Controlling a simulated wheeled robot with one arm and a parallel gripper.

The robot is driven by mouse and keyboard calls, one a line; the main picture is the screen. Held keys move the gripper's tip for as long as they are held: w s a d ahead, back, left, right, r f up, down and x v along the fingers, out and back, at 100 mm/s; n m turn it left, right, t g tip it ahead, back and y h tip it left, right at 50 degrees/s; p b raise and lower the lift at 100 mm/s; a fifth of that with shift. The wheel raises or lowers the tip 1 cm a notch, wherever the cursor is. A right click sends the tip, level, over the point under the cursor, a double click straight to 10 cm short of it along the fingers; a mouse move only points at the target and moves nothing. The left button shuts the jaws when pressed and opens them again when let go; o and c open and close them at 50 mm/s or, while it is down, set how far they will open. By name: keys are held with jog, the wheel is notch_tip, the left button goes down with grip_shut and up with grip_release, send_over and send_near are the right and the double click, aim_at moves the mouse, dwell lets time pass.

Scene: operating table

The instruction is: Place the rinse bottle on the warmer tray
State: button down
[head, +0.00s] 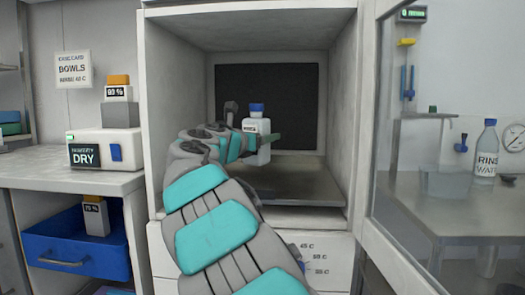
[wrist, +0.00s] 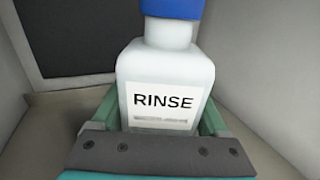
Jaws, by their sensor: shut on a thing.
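The rinse bottle (head: 257,128) is white with a blue cap and a label reading RINSE. It is upright inside the open warmer cabinet. My gripper (head: 262,143) is around it and shut on it; in the wrist view the gripper's green fingers (wrist: 168,122) flank the bottle (wrist: 165,75). The warmer tray (head: 300,180) is the grey shelf at the cabinet's floor, below the bottle. My gripper and arm hide part of the tray, and I cannot tell whether the bottle's base touches it.
The cabinet's side walls and dark back panel (head: 300,95) enclose the bottle. To the left are a DRY box (head: 105,148) and a blue drawer (head: 75,250). At right, behind a glass door (head: 385,215), another bottle (head: 487,155) stands on a metal table. The tray's right part is clear.

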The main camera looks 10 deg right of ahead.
aim_at(262, 149)
jog(key=shift+w+d+f+b, duration=0.15)
jog(key=shift+f+b, duration=0.5)
jog(key=shift+f, duration=1.1)
grip_release()
jog(key=shift+f, duration=0.15)
jog(key=shift+s+a, duration=0.2)
jog(key=p+v, duration=0.1)
jog(key=v, duration=1)
jog(key=shift+s+a, duration=0.15)
jog(key=shift+s, duration=0.05)
